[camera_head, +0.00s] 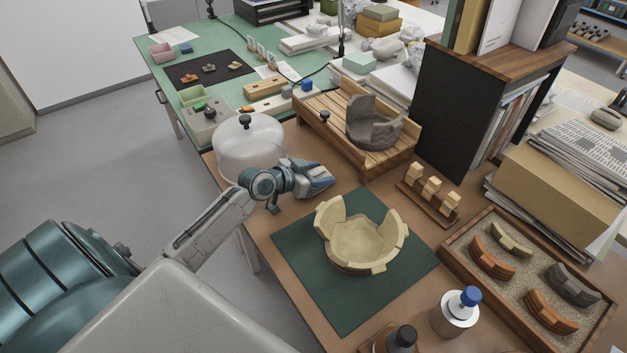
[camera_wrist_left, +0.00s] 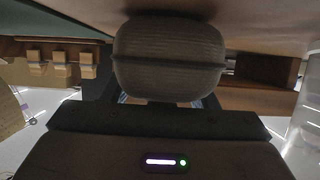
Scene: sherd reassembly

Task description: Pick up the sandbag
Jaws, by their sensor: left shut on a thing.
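The sandbag (camera_wrist_left: 168,60) is a rounded grey-brown bag with a seam around its middle. It fills the centre of the left wrist view, between the jaws of my left gripper, which is shut on it. In the head view my left gripper (camera_head: 318,180) is low over the brown table, right of the clear dome and behind the green mat. I cannot clearly make out the bag there. Whether the bag touches the table is hard to tell. My right gripper is not in view.
A partly rebuilt pale bowl (camera_head: 362,245) stands on the green mat (camera_head: 300,262). The clear dome (camera_head: 250,150) is close to my left gripper. A wooden rack with a grey vessel (camera_head: 372,125) stands behind. A sand tray (camera_head: 455,262) with sherds and a blue-capped bottle (camera_head: 456,312) are right.

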